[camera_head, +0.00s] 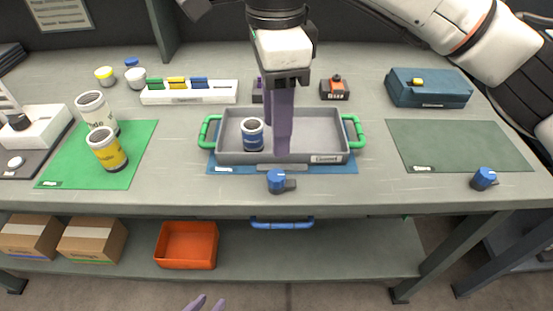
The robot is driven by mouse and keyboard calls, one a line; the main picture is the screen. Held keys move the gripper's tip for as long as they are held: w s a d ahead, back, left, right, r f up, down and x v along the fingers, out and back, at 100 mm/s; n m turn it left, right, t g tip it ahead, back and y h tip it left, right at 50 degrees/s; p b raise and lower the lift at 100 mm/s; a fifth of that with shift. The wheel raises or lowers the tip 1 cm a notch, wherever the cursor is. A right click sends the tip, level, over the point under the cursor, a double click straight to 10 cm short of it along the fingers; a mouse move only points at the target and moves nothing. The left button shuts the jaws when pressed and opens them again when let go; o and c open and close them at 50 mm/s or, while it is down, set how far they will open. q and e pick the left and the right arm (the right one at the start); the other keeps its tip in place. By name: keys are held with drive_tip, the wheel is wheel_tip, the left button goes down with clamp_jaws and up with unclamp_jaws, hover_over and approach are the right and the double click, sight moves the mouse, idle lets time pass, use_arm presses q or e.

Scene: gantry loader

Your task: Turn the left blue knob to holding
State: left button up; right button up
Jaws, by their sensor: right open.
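The left blue knob (275,181) sits at the front edge of the table, below the grey tray; a dark piece sticks out to its right. A second blue knob (484,178) is at the front right. My right gripper (275,131) comes down over the grey tray (335,143), purple fingers open and pointing down, behind the left knob and apart from it. The fingers hide part of the tray's inside.
A blue-labelled can (252,134) stands in the green-handled tray. Two cans stand on the green mat (70,170) at left. A white rack (190,95) and blue case (428,88) are behind. An orange bin (187,244) is on the lower shelf. The right mat (455,145) is empty.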

sight(276, 175)
wheel_tip(276, 175, down, 10)
drive_tip(key=shift+s+r, duration=0.1)
idle(0.4)
drive_tip(key=c, duration=1.1)
drive_tip(key=shift+o, duration=0.2)
